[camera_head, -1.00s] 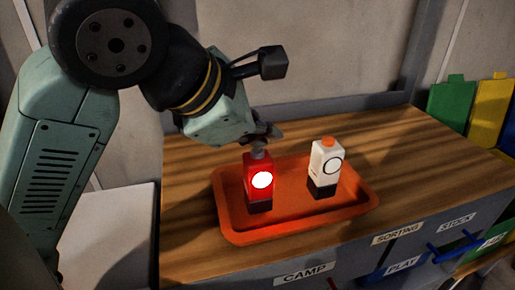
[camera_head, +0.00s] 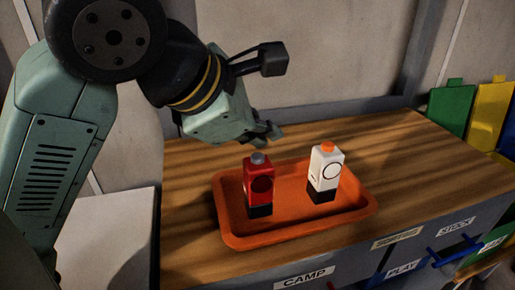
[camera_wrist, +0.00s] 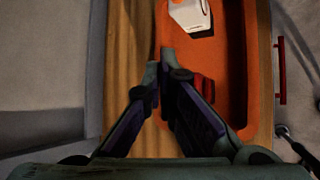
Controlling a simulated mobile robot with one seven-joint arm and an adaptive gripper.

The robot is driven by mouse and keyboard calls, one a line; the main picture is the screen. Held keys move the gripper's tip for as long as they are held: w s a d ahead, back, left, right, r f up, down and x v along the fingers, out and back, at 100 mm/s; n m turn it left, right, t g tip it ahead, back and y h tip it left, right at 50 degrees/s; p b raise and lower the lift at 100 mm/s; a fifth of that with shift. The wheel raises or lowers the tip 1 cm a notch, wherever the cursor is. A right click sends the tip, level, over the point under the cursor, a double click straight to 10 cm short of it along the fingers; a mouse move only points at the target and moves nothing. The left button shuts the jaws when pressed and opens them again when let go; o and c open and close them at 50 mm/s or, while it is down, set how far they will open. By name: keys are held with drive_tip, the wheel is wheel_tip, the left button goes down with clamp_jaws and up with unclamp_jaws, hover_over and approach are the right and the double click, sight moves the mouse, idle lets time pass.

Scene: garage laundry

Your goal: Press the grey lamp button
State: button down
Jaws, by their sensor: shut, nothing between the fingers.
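The red lamp (camera_head: 257,181) stands upright on the orange tray (camera_head: 232,229), with a grey button (camera_head: 258,158) on top. Its round face is dark. The white lamp (camera_head: 325,168), with an orange button (camera_head: 327,147), stands upright to its right on the tray. My gripper (camera_head: 272,134) is shut and empty, above and apart from the grey button. In the wrist view my fingers (camera_wrist: 163,76) hide most of the red lamp (camera_wrist: 205,87); the white lamp (camera_wrist: 190,13) is cut off at the top edge.
The tray rests on a wooden worktop (camera_head: 400,155) with bare wood around it. Labelled fronts, one reading CAMP (camera_head: 304,277), line its front edge. Green (camera_head: 453,106) and yellow (camera_head: 491,107) panels stand at the right. A wall closes the back.

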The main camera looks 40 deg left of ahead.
sight(261, 158)
drive_tip(key=shift+r, duration=0.1)
wheel_tip(261, 158, up, 6)
drive_tip(key=p, duration=0.4)
idle(0.4)
